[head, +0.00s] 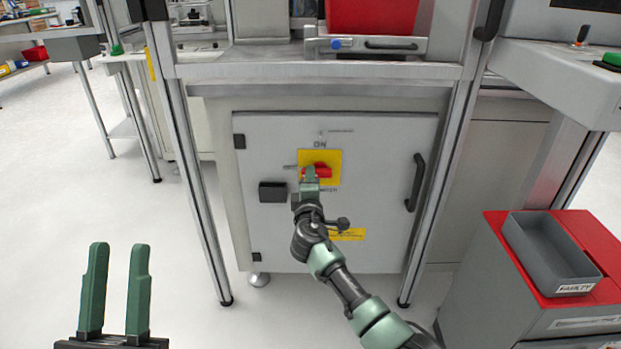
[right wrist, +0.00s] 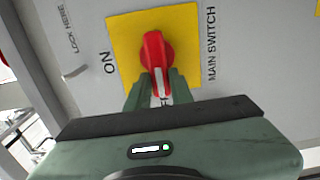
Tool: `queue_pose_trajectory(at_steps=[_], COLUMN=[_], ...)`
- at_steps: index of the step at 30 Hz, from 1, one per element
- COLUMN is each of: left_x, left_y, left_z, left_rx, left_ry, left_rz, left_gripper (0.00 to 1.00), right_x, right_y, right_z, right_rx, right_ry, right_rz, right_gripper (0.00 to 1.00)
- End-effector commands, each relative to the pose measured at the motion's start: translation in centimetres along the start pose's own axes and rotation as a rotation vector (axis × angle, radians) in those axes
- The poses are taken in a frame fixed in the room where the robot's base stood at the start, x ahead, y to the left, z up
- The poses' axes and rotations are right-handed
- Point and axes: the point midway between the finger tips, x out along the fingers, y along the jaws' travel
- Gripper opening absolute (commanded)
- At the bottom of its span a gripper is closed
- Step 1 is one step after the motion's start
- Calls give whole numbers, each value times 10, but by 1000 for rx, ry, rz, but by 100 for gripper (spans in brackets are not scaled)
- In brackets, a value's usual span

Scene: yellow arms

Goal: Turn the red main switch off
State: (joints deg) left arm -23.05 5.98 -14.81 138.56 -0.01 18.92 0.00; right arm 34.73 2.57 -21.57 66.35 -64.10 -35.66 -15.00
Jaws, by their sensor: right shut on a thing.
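The red main switch (head: 322,172) sits on a yellow plate (head: 330,156) on the grey cabinet door. In the right wrist view the red knob (right wrist: 152,48) has a white-marked handle pointing down between the fingers, about a quarter turn from the "ON" label at left. In the head view the handle lies roughly sideways. My right gripper (head: 310,171) is shut on the handle and hides part of it and most of a label behind it. My left gripper (head: 119,246) is open and empty at the lower left, away from the cabinet.
Metal frame posts stand on both sides. A red-topped unit with a grey bin (head: 550,255) stands at lower right. The floor at left is clear.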

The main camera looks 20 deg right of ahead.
Motion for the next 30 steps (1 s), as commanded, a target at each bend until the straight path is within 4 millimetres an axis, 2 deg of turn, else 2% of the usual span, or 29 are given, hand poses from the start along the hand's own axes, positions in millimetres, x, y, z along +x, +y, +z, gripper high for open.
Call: queue_pose_trajectory(at_steps=[8, 9, 10, 11, 22, 30], left_x=[0, 0, 0, 0, 1, -4], left_y=[0, 0, 0, 0, 0, -5], left_z=[0, 0, 0, 0, 0, 44], left_rx=[1, 1, 1, 1, 1, 10], left_ry=[1, 1, 1, 1, -5, -248], left_rz=[0, 0, 0, 0, 0, -10], left_gripper=[36, 36, 36, 36, 36, 36], right_x=[0, 0, 0, 0, -2, -29], right_y=[-2, -2, -2, -2, 0, 0], right_z=[0, 0, 0, 0, 0, 0], right_rx=[-7, -7, -6, -6, -3, -2], right_ry=[1, 1, 1, 1, 0, 1], right_rz=[-2, -2, -2, -1, -1, -2], right_gripper=[0, 33, 41, 44, 44, 44])
